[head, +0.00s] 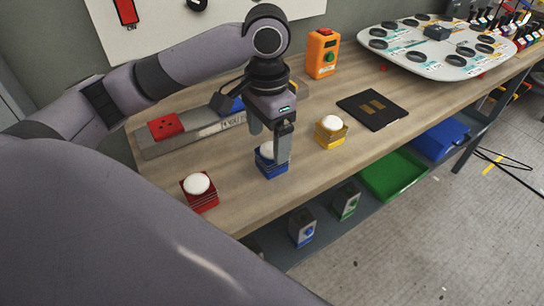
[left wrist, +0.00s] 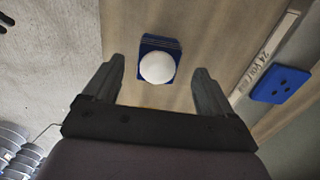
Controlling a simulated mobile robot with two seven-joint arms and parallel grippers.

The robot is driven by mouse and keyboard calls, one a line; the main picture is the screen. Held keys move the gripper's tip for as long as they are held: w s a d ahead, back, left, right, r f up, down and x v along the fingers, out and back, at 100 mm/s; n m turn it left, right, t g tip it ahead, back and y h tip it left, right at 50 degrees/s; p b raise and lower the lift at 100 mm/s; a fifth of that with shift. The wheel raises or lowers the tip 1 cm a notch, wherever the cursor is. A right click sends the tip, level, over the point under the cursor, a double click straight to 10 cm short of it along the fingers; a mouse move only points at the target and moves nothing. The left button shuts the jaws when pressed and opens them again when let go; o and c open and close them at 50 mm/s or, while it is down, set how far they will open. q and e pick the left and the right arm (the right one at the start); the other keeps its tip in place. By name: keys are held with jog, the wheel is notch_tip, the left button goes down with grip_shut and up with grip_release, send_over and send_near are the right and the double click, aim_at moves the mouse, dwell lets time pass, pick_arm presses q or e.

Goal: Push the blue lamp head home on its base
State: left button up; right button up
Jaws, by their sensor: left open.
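The blue lamp head (head: 265,168) is a blue block with a white dome, upright on the wooden table. In the left wrist view the lamp head (left wrist: 158,67) lies centred between and slightly beyond my fingertips. My left gripper (head: 268,148) is open, pointing down over it, its fingers partly hiding the dome; the jaws are not closed on it. A blue plate with dark holes, apparently the base (left wrist: 280,84), is on the grey rail marked 24 V, apart from the lamp head. In the head view the blue base (head: 230,104) is partly hidden by my arm. My right gripper is not seen.
A red lamp (head: 199,190) and a yellow lamp (head: 331,131) flank the blue one. A red plate (head: 166,125) is on the rail (head: 195,139). An orange button box (head: 322,53), a black pad (head: 374,109) and a white board (head: 437,45) stand farther back and right.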

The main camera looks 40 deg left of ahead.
aim_at(272, 146)
pick_arm(q)
jog(key=shift+f, duration=0.25)
jog(key=shift+w+d+f, duration=0.1)
jog(key=shift+w+f, duration=0.05)
jog(key=shift+f, duration=1.15)
jog(key=shift+w+d+f, duration=0.1)
jog(key=shift+f, duration=1.2)
jog(key=c, duration=1)
